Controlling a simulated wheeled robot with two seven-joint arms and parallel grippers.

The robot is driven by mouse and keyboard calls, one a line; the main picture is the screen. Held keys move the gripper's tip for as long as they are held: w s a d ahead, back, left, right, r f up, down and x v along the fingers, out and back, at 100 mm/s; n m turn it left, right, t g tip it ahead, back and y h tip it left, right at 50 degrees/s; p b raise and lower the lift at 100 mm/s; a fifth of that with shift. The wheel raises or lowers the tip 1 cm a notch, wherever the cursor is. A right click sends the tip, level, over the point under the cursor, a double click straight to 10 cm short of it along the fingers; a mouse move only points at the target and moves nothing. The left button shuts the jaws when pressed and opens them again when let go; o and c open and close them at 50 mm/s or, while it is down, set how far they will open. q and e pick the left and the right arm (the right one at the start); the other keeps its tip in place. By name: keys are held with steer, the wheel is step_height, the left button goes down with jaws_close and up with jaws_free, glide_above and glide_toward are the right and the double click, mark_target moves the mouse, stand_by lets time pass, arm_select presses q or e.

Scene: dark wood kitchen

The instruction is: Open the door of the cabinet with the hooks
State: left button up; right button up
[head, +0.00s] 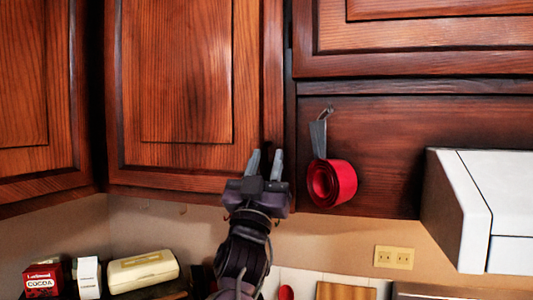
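A dark wood cabinet door (185,80) with a raised panel fills the upper middle of the head view; it looks shut. Small hooks (182,209) show faintly under its bottom edge. My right gripper (265,160) points up at the door's lower right corner. Its two grey fingers stand apart. A small dark shape, perhaps a knob, shows between the fingertips; I cannot tell whether they touch it. My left gripper is out of view.
A red measuring-cup set (332,182) hangs from a hook right of my gripper. A white range hood (485,208) juts out farther right. Another cabinet door (35,90) is at left. A cocoa box (42,281) and a cream container (142,271) stand below.

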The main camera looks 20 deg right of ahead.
steer(key=shift+s+a+r, duration=0.15)
jaws_close()
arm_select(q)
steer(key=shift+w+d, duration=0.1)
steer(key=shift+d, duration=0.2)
